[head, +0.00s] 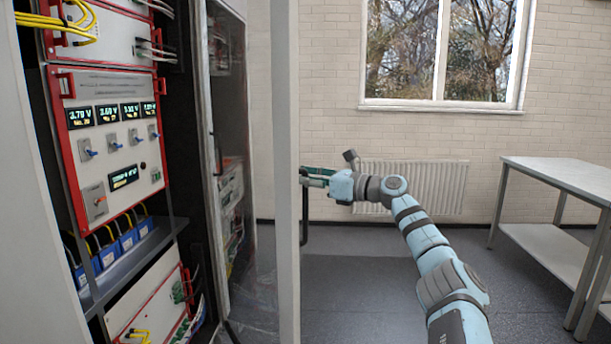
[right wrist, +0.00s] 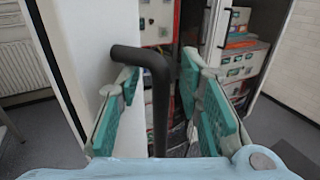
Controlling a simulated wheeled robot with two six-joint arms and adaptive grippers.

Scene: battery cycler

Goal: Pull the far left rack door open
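The rack door (head: 286,120) is a tall pale frame with a see-through pane, right of the open-fronted rack in the head view. It stands ajar, with rack contents visible past its edge in the right wrist view. Its black bar handle (head: 304,228) sits on the outer side of the frame. My right gripper (head: 312,177) is at the handle's height. In the right wrist view, the handle (right wrist: 159,115) stands between the two green-padded fingers, with gaps on both sides. My right gripper is open around the handle. My left gripper is not in view.
The rack (head: 110,80) on the left holds red-edged units, displays, yellow cables and blue cells. A white radiator (head: 425,187) is on the brick wall under the window. A grey table (head: 565,175) stands at the right. The floor between door and table is clear.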

